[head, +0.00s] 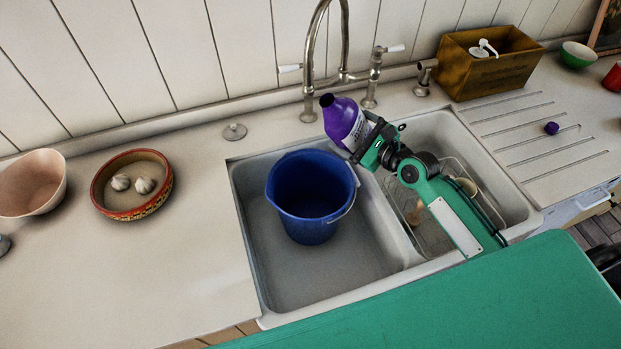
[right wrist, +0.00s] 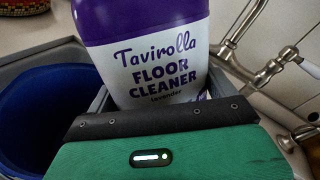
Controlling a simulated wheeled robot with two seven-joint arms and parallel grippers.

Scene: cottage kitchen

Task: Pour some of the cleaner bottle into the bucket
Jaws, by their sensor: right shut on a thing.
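The blue bucket (head: 310,190) stands in the left sink basin, its inside dark; part of it also shows in the right wrist view (right wrist: 40,118). My right gripper (head: 372,143) is shut on the purple cleaner bottle (head: 343,119) and holds it up and right of the bucket in the head view. The bottle is uncapped and tilted, its dark open neck toward the upper left. In the right wrist view the bottle (right wrist: 150,55) shows a white floor cleaner label. No liquid is seen coming out. A small purple cap (head: 551,128) lies on the drainboard. My left gripper is out of view.
The metal tap (head: 343,74) arches behind the basins, close to the bottle. A wire rack with dishes sits in the right basin (head: 440,127). A wooden box (head: 489,70) stands at the back right. A patterned bowl (head: 132,205) with garlic and a pinkish bowl (head: 32,184) stand left.

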